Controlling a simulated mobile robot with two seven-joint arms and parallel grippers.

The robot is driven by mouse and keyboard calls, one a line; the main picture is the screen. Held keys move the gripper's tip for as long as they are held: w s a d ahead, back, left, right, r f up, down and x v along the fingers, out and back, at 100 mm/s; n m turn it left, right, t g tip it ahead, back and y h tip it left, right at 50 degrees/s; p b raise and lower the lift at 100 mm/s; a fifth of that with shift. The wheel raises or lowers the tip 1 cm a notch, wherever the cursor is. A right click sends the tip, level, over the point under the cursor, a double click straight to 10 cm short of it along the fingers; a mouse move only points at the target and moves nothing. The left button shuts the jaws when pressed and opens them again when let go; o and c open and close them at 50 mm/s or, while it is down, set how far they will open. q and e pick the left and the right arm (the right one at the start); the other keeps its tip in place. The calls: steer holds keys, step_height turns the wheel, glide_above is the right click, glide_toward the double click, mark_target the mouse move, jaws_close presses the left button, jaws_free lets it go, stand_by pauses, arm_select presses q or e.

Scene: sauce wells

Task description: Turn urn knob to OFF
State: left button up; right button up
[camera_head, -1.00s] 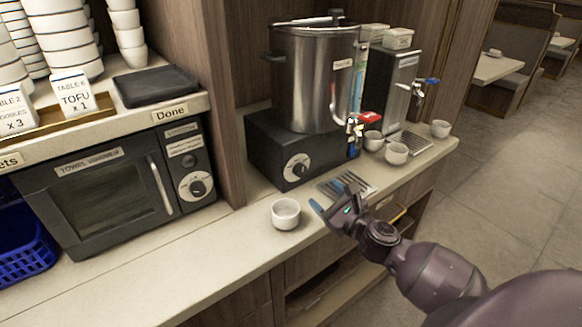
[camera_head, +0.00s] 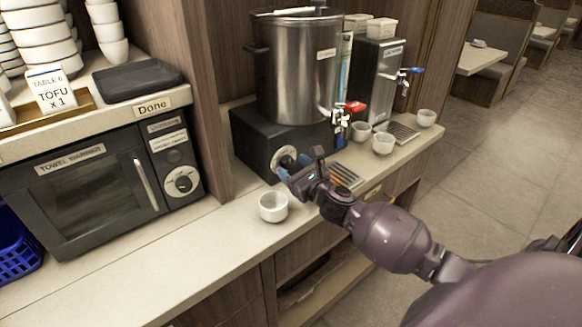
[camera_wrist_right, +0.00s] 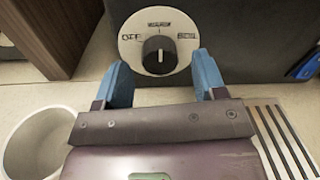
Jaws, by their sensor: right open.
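The steel urn (camera_head: 292,80) stands on a black base (camera_head: 250,142) on the counter. Its dark knob (camera_wrist_right: 158,52) sits on a round white dial (camera_wrist_right: 132,45) on the base's front. In the right wrist view the dial reads OFF at left and BOIL at right; the top label is too small to read surely. The knob's pointer is straight up, at the top label. My right gripper (camera_head: 294,168) is open in front of the dial, its blue fingers either side of the knob's lower part in the wrist view; contact is not evident. My left gripper is not in view.
A white cup (camera_head: 273,207) stands on the counter close to my right gripper, and a drip grate (camera_head: 346,176) lies right of it. The urn's red-handled tap (camera_head: 350,108) is above. A towel warmer (camera_head: 95,185) with its own knob stands at left.

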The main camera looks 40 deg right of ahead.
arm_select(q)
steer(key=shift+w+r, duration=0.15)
arm_select(e)
steer(key=shift+w, duration=0.65)
steer(key=c, duration=0.9)
steer(key=shift+r+n+p, duration=0.2)
steer(key=shift+n+p, duration=0.6)
steer(key=shift+p, duration=0.1)
steer(key=shift+n+p, duration=0.55)
steer(key=shift+n, duration=0.35)
steer(key=shift+f+n+p, duration=0.1)
steer(key=shift+n+p, duration=0.2)
steer(key=shift+n, duration=0.6)
steer(key=n, duration=0.3)
steer(key=shift+f+n, duration=0.1)
steer(key=shift+n, duration=0.2)
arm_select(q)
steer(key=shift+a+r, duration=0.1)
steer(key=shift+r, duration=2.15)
arm_select(e)
steer(key=shift+n+t+y, duration=0.3)
steer(key=shift+n, duration=1.3)
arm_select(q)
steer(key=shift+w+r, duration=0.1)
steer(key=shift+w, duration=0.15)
